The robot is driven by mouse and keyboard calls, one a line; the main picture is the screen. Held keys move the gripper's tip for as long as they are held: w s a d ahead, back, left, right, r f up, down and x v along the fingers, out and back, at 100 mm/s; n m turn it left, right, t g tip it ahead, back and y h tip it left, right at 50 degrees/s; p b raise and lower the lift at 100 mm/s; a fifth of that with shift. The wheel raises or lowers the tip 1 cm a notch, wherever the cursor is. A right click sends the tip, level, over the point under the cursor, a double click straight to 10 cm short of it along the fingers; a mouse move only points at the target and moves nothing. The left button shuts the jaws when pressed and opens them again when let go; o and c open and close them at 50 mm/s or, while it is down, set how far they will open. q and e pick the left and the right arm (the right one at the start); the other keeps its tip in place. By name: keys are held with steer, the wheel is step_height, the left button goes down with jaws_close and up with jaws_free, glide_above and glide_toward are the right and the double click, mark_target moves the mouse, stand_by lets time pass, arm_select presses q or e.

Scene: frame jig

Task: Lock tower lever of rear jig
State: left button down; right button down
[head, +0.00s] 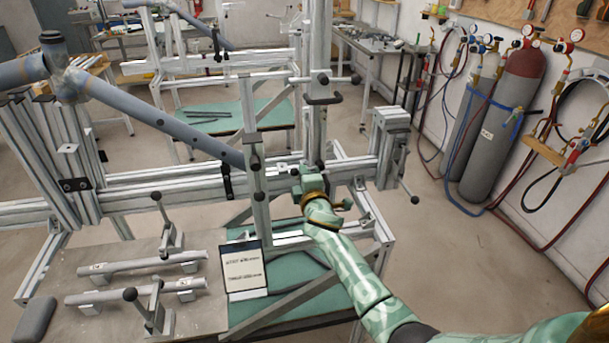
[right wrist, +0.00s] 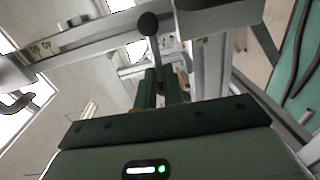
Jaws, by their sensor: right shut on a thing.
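The aluminium jig (head: 330,172) spans the middle of the head view, with upright towers and a grey frame tube (head: 150,125) running to its left part. My right gripper (head: 297,182) is at the jig's rail, beside the base of the tall tower (head: 318,115). In the right wrist view its fingers (right wrist: 162,92) are shut on a lever with a black ball knob (right wrist: 148,24). The knob stands out above the fingers; the lever's lower part is hidden by them. I cannot tell whether the lever is locked. My left gripper is out of view.
A bench plate (head: 205,310) at the lower left carries grey tubes (head: 135,290) and lever clamps (head: 150,305). A sign card (head: 244,268) stands beside it. Gas cylinders (head: 505,125) and hoses line the right wall. Open floor (head: 450,240) lies right of the jig.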

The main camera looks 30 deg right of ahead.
steer(key=shift+f, duration=0.15)
stand_by(0.4)
steer(key=c, duration=1.5)
jaws_free()
steer(key=p+v, duration=0.2)
steer(key=v, duration=1.4)
steer(key=shift+s+a, duration=0.15)
steer(key=shift+a, duration=0.05)
